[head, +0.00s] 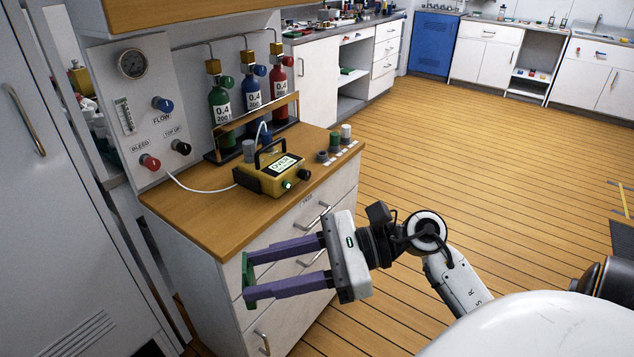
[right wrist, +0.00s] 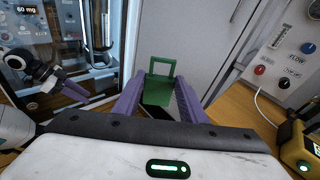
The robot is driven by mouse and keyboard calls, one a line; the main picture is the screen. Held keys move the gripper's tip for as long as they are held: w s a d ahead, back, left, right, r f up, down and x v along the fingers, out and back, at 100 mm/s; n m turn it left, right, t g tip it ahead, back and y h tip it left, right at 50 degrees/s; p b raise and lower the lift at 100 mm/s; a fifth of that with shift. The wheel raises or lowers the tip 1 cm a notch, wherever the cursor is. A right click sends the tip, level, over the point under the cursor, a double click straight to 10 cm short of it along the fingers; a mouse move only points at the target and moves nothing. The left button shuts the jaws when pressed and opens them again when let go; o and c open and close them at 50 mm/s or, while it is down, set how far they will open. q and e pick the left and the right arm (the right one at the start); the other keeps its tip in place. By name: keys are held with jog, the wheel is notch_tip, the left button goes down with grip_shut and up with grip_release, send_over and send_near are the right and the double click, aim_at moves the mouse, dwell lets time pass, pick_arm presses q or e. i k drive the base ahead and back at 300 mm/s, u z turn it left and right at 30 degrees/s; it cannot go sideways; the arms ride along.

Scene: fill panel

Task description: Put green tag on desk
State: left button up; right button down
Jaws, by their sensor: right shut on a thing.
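The green tag (right wrist: 165,97), a flat plate with a square loop on top, is pinched between the purple fingers of my right gripper (head: 248,277). In the head view only slivers of the green tag (head: 250,268) show at the fingertips. My right gripper holds it in front of the drawer side, below and outside the front edge of the wooden desk top (head: 213,222), touching nothing that I can see. A purple-fingered gripper (right wrist: 78,92), seemingly my left, shows small at the left of the right wrist view; its opening is unclear.
On the desk stand a yellow device (head: 272,178) with a white hose, a rack of bottles (head: 254,122) and several small knobs (head: 335,145). A gauge panel (head: 135,105) rises at the left. The desk's front-left corner is bare. A grey cabinet door (head: 60,180) is at far left.

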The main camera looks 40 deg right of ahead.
aim_at(225, 211)
jog(key=z, duration=0.45)
jog(key=k, duration=1)
jog(key=u, duration=0.5)
jog(key=i, duration=0.75)
jog(key=u, duration=0.5)
jog(key=i, duration=0.85)
jog(key=z, duration=1.2)
jog(key=i, duration=0.3)
jog(key=z, duration=0.25)
